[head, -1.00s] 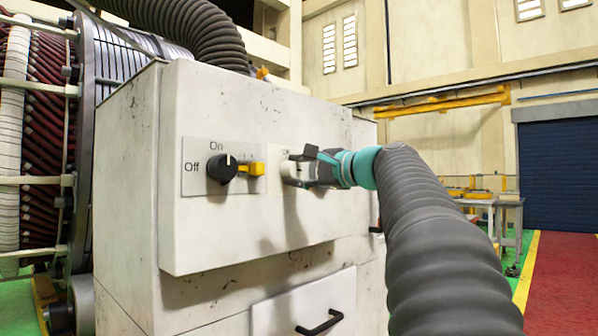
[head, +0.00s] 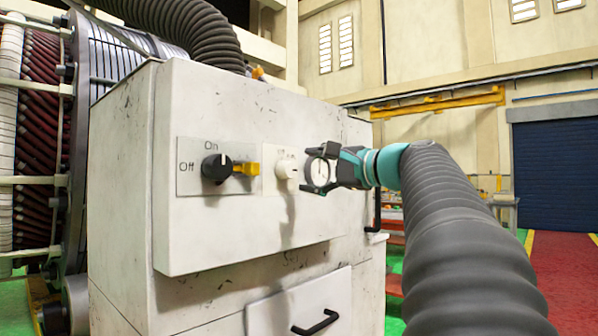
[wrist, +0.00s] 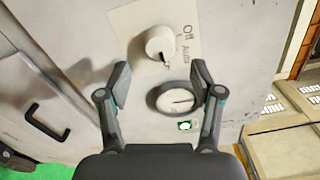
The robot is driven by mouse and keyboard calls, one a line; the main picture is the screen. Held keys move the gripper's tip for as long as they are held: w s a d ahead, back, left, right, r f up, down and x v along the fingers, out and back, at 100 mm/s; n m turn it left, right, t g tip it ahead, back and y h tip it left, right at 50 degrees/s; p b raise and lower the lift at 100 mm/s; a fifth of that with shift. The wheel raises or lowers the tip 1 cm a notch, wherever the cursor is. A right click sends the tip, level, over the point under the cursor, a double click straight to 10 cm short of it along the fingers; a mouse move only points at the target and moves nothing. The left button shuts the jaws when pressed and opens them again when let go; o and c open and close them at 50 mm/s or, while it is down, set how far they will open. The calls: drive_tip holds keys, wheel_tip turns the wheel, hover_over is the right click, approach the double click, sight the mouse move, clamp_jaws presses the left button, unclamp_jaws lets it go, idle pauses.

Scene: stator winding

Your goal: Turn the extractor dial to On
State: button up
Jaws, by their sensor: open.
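A black dial (head: 216,168) with a white mark near its top sits on the left panel (head: 187,183), with "On" printed above and "Off" at left. A yellow piece (head: 245,169) is at its right side. A white knob (head: 287,169) sits on the panel to the right; the wrist view shows this knob (wrist: 160,44) beside the words "Off" and "Auto". No label reading extractor is legible. My gripper (head: 314,170) is open, in front of the cabinet to the right of the white knob. Its fingers (wrist: 160,72) stand apart and empty, near a round gauge (wrist: 175,98).
The cabinet (head: 230,235) fills the middle, with a drawer handle (head: 316,322) low down and another black handle (head: 376,212) at right. A ribbed hose (head: 180,25) passes overhead. The stator (head: 85,140) stands at left.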

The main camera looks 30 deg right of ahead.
drive_tip(key=v, duration=0.6)
drive_tip(key=shift+s, duration=0.35)
